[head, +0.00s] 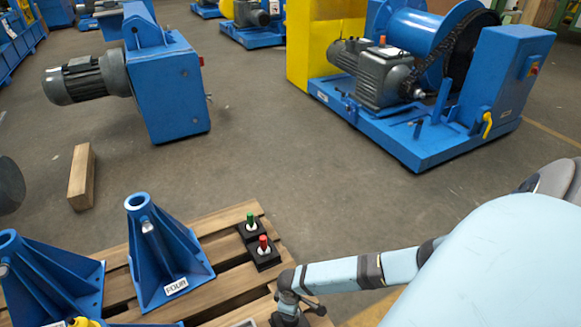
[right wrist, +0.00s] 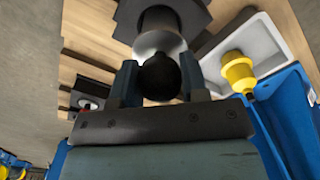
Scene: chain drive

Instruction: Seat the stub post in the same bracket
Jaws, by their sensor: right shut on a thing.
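My right gripper (head: 290,312) is low over the right side of the pallet. In the right wrist view, the gripper (right wrist: 158,84) is shut on a black round-topped post (right wrist: 160,76). A pale collar and dark block show beyond the post; I cannot tell whether it is still in that block. A blue bracket labelled FOUR (head: 165,250) stands upright on the pallet, with an open round top. A second blue bracket (head: 45,280) stands left of it. Which bracket the task means does not show. My left gripper is not in view.
Green-topped (head: 250,222) and red-topped (head: 263,245) posts stand in black blocks on the wooden pallet (head: 215,222). A yellow piece (right wrist: 238,72) is at a white tray (right wrist: 262,45), near blue metal. A wooden beam (head: 81,178) lies left.

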